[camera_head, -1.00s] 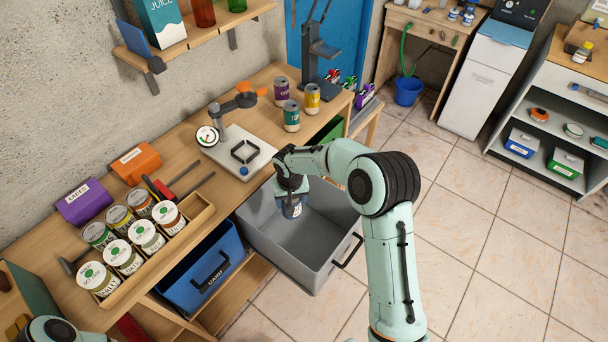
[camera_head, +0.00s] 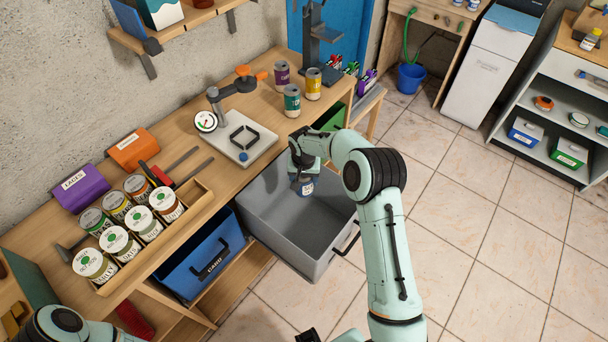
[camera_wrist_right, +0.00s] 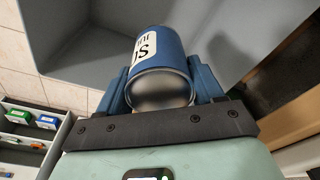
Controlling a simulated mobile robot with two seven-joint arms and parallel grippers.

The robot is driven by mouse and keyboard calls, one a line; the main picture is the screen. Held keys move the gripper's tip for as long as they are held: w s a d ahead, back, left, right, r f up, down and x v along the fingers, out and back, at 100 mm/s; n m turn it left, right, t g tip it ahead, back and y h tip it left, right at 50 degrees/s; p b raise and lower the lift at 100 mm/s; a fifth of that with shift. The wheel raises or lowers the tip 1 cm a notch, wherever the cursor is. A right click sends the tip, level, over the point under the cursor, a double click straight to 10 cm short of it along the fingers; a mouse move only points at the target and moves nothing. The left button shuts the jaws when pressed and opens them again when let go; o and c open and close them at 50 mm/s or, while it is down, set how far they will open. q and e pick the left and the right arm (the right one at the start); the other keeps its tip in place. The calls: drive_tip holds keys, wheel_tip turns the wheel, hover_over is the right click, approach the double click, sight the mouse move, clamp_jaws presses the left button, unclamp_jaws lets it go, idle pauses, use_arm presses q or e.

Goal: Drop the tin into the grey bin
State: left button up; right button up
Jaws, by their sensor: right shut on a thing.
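A blue tin with a white label (camera_wrist_right: 160,62) is held between the fingers of my right gripper (camera_wrist_right: 160,88). In the head view the tin (camera_head: 306,187) hangs below my right gripper (camera_head: 304,178), over the open grey bin (camera_head: 318,260). The bin's grey inside also shows behind the tin in the right wrist view (camera_wrist_right: 85,45). The bin sits pulled out in front of the workbench, and its visible floor looks empty. My left arm shows only in part at the lower left of the head view, and its gripper cannot be made out.
The workbench (camera_head: 60,215) holds a wooden tray of several labelled tins (camera_head: 118,288), a stand with a dial (camera_head: 240,140) and three cans. A blue bin (camera_head: 200,268) is under the bench, left of the grey one. Tiled floor on the right is open.

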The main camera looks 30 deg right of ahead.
drive_tip(key=o, duration=1.3)
drive_tip(key=shift+o, duration=0.2)
wheel_tip(320, 180, up, 13)
drive_tip(key=s, duration=0.1)
drive_tip(key=shift+s+a+r, duration=0.15)
drive_tip(key=shift+a+r, duration=0.05)
drive_tip(key=shift+a, duration=0.25)
